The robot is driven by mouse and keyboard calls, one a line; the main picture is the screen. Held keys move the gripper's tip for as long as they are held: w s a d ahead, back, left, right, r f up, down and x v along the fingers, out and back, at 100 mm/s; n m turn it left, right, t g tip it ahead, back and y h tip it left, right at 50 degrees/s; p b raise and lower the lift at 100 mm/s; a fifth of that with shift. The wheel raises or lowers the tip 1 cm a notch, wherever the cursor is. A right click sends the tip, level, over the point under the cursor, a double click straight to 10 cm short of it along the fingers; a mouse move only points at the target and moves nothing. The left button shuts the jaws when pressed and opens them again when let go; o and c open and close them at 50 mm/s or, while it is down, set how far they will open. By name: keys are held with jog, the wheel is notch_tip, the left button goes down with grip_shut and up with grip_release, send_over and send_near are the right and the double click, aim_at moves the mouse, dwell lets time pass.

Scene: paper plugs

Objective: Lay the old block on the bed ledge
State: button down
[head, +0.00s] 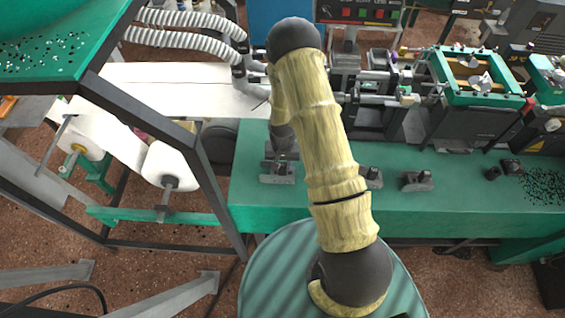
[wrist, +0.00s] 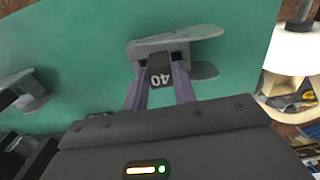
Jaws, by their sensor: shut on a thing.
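My gripper (wrist: 159,78) has its two purple-grey fingers closed on a grey block with a dark face marked 40 (wrist: 160,73). The block's pale grey wings (wrist: 178,38) spread out beyond the fingers, over the green bed ledge (wrist: 85,35). In the head view this grey block (head: 278,172) shows below the end of my arm, at the left part of the green ledge (head: 330,212). I cannot tell whether it touches the ledge or hangs just above it.
Two similar grey blocks, one partly behind my arm (head: 372,177) and one further right (head: 417,181), sit on the ledge. A small dark part (head: 511,167) and black specks lie at its right. White paper rolls (head: 168,165) stand left. Machine units (head: 470,85) line the back.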

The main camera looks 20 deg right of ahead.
jog(key=shift+f, duration=0.15)
jog(key=c, duration=1.1)
grip_release()
jog(key=shift+r+b, duration=1.7)
jog(key=shift+r, duration=4.5)
jog(key=shift+r, duration=0.1)
